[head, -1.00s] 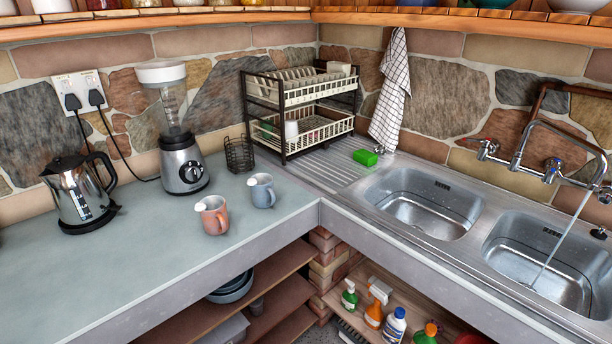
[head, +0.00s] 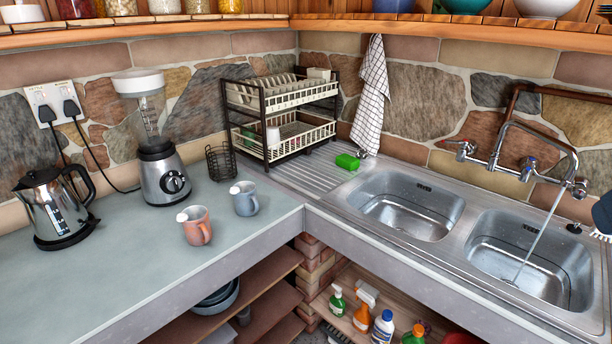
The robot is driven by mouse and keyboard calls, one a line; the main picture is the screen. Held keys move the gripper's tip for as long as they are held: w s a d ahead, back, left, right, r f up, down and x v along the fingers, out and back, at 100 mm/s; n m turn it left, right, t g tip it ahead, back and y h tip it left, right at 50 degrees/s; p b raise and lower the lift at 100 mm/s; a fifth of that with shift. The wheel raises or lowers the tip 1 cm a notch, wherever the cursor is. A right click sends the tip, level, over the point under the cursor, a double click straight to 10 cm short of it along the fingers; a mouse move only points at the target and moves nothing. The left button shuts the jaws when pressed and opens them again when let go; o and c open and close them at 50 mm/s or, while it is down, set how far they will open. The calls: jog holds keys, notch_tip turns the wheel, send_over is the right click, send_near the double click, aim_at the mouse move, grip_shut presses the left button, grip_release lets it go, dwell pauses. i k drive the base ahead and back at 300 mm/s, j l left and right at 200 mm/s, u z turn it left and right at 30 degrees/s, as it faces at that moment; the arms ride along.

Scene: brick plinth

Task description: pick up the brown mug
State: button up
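A terracotta-brown mug (head: 196,226) stands upright on the grey-green worktop, left of the corner where the worktop meets the sink unit. My gripper is not in view.
A kettle (head: 50,208) and a blender (head: 162,172) stand to the left, a black wire basket (head: 221,163) and dish rack (head: 262,143) behind. The sink (head: 405,207) is right, with a running tap (head: 525,125). The worktop in front of the mugs is clear.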

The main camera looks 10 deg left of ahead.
aim_at(246, 204)
jog(key=u, duration=0.5)
jog(key=i+u, duration=0.2)
jog(key=u, duration=0.25)
jog(key=i+u, duration=0.2)
jog(key=u, duration=0.3)
jog(key=i+u, duration=0.2)
jog(key=u, duration=0.25)
jog(key=i+l, duration=0.35)
